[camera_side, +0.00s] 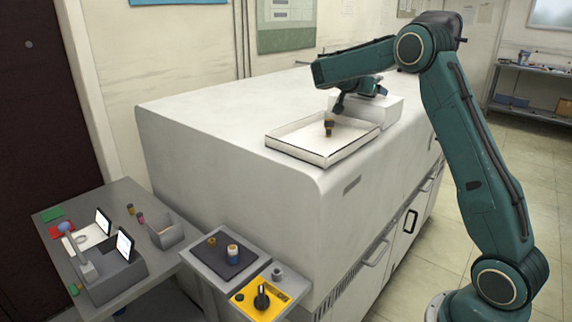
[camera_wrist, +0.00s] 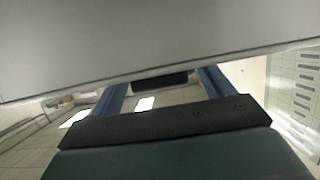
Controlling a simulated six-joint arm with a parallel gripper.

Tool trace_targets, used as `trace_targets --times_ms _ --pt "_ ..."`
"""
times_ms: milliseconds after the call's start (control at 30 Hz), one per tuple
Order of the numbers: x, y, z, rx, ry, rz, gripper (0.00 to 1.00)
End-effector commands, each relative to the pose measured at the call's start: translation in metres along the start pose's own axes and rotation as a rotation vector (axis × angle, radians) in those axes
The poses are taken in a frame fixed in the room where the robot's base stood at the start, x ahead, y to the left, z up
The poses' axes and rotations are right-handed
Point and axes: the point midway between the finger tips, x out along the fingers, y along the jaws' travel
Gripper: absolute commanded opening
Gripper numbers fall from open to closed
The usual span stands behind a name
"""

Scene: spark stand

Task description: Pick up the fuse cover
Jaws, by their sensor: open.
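I cannot tell for sure which item is the fuse cover. A small upright piece (camera_side: 329,127), brown-gold with a dark part, stands in the shallow white tray (camera_side: 299,153) on top of the large white machine. My gripper (camera_side: 360,99) is open above the tray's back edge, up and to the right of this piece and apart from it. In the wrist view, my two blue fingers (camera_wrist: 163,90) are spread. A dark block (camera_wrist: 160,81) shows beyond them, and I cannot tell what it is. A pale surface fills the top of that view.
A white box (camera_side: 382,113) stands behind the tray. A cream and gold cylinder (camera_side: 233,253) stands on a dark pad at the machine's front left. A yellow control box (camera_side: 268,297) is beside it. A grey table (camera_side: 122,203) holds screens and small parts. The machine's top left is clear.

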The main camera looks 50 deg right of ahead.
Motion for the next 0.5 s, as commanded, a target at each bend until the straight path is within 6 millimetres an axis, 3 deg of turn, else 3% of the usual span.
trace_targets --times_ms 33,300,500 --pt "-0.0001 0.0 0.0 0.0 0.0 0.0 0.8" --pt "-0.0002 0.0001 0.0 0.0 0.0 0.0 0.28" --pt "-0.0003 0.0001 -0.0006 0.001 0.001 0.0 0.28"
